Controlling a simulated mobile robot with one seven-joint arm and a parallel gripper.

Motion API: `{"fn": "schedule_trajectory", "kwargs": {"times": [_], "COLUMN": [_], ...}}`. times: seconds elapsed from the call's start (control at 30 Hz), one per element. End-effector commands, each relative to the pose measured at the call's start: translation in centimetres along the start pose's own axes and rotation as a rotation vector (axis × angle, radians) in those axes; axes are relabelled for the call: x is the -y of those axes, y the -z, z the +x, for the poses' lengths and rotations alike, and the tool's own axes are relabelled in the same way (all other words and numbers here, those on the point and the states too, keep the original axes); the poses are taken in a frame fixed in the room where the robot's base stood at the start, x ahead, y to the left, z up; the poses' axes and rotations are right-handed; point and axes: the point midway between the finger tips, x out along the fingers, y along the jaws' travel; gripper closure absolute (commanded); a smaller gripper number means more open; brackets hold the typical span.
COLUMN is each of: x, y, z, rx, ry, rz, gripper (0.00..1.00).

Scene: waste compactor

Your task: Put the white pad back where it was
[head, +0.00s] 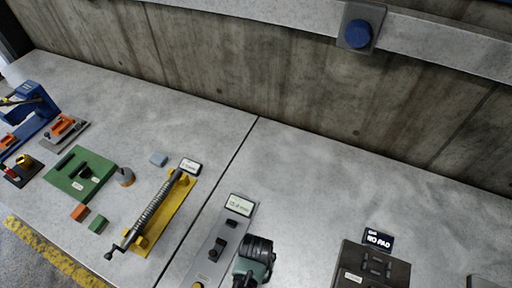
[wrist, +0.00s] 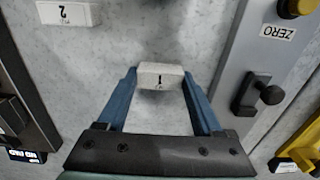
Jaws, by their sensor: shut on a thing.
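In the wrist view a small white pad (wrist: 160,76) marked "1" sits between the blue fingers of my gripper (wrist: 160,82), which is shut on it. I cannot tell whether the pad touches the grey bench top. A second white pad (wrist: 68,13) marked "2" lies on the bench at the upper left, apart from my gripper. A dark device (wrist: 22,125) stands at the left, with a small display (wrist: 27,156) reading "NO PAD". The same device (head: 372,268) and display (head: 379,240) show in the head view, where the held pad is hidden.
A grey gauge plate (wrist: 245,65) with a black knob and a "ZERO" label lies right of my gripper. A yellow screw fixture (head: 160,215), a green plate (head: 80,174) and small blocks lie further left. A concrete wall (head: 250,75) closes the back. Bench behind the device is clear.

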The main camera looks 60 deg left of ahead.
Motion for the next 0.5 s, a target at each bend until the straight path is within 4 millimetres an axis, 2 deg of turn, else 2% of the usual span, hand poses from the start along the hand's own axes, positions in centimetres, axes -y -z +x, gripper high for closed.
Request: {"fn": "schedule_trajectory", "kwargs": {"times": [0.47, 0.5], "x": [-0.01, -0.01], "y": [0.00, 0.00], "z": [0.94, 0.80], "rx": [-0.001, -0.001], "ry": [0.000, 0.000], "rz": [0.001, 0.001], "gripper": [0.97, 0.25]}}
